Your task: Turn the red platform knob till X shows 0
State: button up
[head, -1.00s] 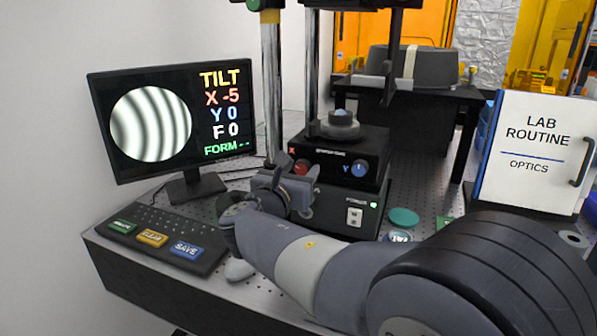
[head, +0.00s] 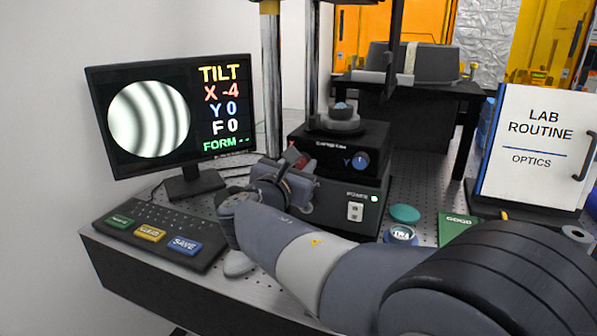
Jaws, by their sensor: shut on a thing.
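The monitor (head: 150,120) at the left shows striped curved fringes and the text TILT, X -4 (head: 222,92), Y 0, F 0, FORM with dashes. The black platform unit (head: 335,148) stands right of it, with a blue Y knob (head: 361,160) on its front. The red X knob (head: 297,159) is at the unit's left front, mostly hidden behind my gripper. My gripper (head: 292,172) is shut on the red knob, its jaws tilted around it. A small round part (head: 341,118) sits on top of the platform.
A keyboard (head: 152,238) with green, yellow and blue keys lies at the front left. A power switch (head: 355,211) with a green light is below the platform. A green lid (head: 405,213), a round dish (head: 401,234) and the LAB ROUTINE binder (head: 532,150) are to the right.

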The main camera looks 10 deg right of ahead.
jog(key=m+b, duration=0.1)
jog(key=m, duration=0.1)
jog(key=m+b, duration=0.1)
jog(key=b, duration=0.1)
jog(key=m+b, duration=0.2)
jog(key=shift+f+m, duration=0.3)
jog(key=shift+r+m+b, duration=0.2)
jog(key=shift+m+b, duration=1.9)
jog(key=o, duration=1)
jog(key=shift+s, duration=0.15)
jog(key=v, duration=1)
jog(key=shift+s+a+p, duration=0.15)
jog(key=shift+s+p, duration=0.1)
jog(key=shift+p, duration=0.1)
